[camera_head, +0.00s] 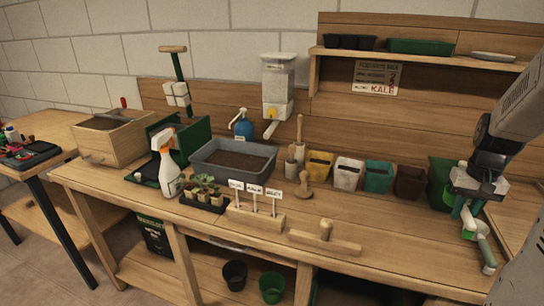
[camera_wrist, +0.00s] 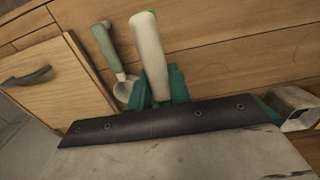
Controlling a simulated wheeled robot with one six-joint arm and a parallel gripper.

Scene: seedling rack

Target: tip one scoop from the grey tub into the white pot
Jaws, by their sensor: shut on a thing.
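The grey tub (camera_head: 213,180) stands on the bench left of centre, with dark soil in it. The white pot (camera_head: 347,174) stands upright in the row of pots right of centre; its inside is hard to make out. My gripper (camera_head: 463,212) is at the right of the bench, far from the tub. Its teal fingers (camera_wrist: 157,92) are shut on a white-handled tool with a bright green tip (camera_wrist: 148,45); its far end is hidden. A scoop with a grey-green handle (camera_wrist: 106,46) and metal bowl lies beside the gripper near the bench's front edge, also in the head view (camera_head: 486,252).
A yellow pot (camera_head: 319,165), teal pot (camera_head: 378,177) and brown pot (camera_head: 409,183) flank the white one. A spray bottle (camera_head: 171,172), seedling tray (camera_head: 204,199), label block (camera_head: 254,218) and wooden tamper (camera_head: 325,243) stand in front.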

